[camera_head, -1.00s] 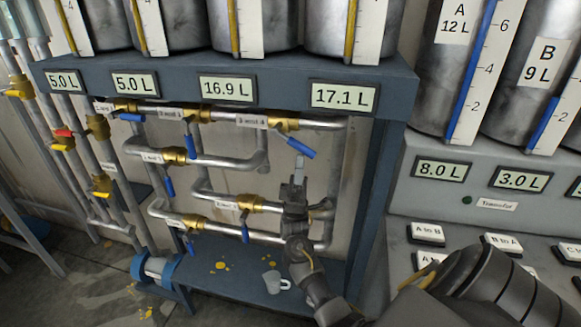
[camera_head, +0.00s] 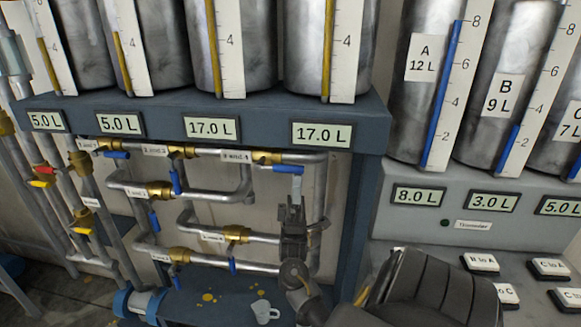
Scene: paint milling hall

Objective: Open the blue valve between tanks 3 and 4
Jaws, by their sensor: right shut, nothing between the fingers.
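The valve labelled "3 and 4" (camera_head: 268,157) has a brass body on the top pipe, below the two right-hand tanks of the rack. Its blue lever (camera_head: 287,169) lies nearly along the pipe. My right gripper (camera_head: 297,186) is upright just below the lever's free end, with its pale fingertips shut and empty. The fingertips are at or very near the lever; I cannot tell if they touch it. The third display (camera_head: 212,128) and the fourth display (camera_head: 321,134) both read 17.0 L. My left gripper is not in view.
Other blue-levered valves, such as one on the middle pipe (camera_head: 237,233), sit close to my right arm. A white mug (camera_head: 264,311) stands on the lower shelf beside yellow spots. The console (camera_head: 420,225) with buttons and tanks A and B is at the right.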

